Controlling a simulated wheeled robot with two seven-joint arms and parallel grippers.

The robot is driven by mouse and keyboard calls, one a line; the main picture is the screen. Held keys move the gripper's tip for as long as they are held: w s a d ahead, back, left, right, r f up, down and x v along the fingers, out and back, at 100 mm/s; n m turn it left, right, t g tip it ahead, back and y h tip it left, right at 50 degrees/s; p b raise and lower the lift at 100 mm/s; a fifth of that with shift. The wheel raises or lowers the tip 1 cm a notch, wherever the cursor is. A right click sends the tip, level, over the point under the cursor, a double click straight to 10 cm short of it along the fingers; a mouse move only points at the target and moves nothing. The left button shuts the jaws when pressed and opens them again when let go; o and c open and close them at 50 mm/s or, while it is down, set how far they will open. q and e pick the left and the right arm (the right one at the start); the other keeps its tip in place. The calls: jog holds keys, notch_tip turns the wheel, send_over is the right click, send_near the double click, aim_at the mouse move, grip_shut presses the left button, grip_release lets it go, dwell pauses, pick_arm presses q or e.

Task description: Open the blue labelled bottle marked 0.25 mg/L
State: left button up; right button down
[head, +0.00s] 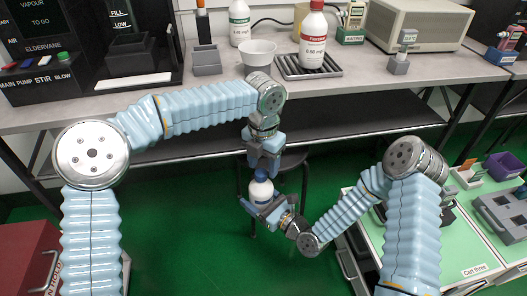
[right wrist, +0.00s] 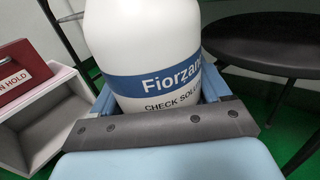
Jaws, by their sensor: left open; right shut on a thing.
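The white bottle with a blue cap (head: 262,174) is held upright in the air in front of the bench. In the right wrist view the bottle (right wrist: 150,45) has a blue band reading "Fiorzan…" and "CHECK SOLU…" below it; no concentration mark is visible. My right gripper (head: 264,204) is shut on the bottle's body. My left gripper (head: 262,160) is open and points down at the cap from directly above. Its fingertips are close to the cap; I cannot tell whether they touch it. The cap appears to be on the bottle.
On the bench stand a green-labelled bottle (head: 240,32), a red-labelled bottle (head: 312,50) on a dark rack (head: 290,70), and a white bowl (head: 258,50). A dark stool (head: 292,160) is behind the held bottle. A green-topped cart (head: 450,250) is at right.

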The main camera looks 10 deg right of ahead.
pick_arm(q)
jog(key=shift+f, duration=0.5)
